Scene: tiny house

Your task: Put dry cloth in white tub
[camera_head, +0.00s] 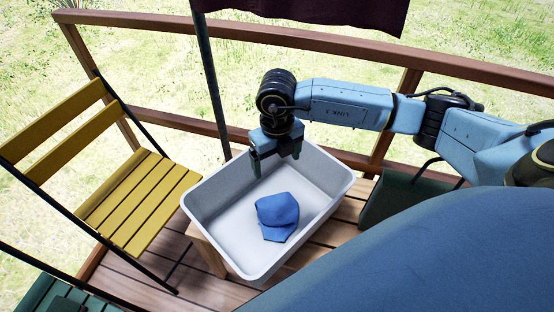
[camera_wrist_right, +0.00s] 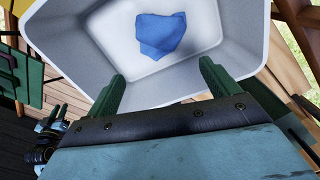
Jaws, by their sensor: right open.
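The blue cloth (camera_head: 277,216) lies crumpled on the floor of the white tub (camera_head: 222,243). In the right wrist view the cloth (camera_wrist_right: 160,35) also rests inside the tub (camera_wrist_right: 214,62), apart from my fingers. My right gripper (camera_head: 276,166) hangs above the back part of the tub, behind the cloth. Its two green fingers are spread with nothing between them, as the right wrist view (camera_wrist_right: 160,88) also shows.
The tub stands on a wooden support (camera_head: 205,250) on a plank deck. A yellow slatted folding chair (camera_head: 140,200) is at the left. A wooden railing (camera_head: 175,122) runs behind, with grass beyond. A dark green seat (camera_head: 400,198) is at the right, and dark fabric (camera_head: 320,10) hangs at the top.

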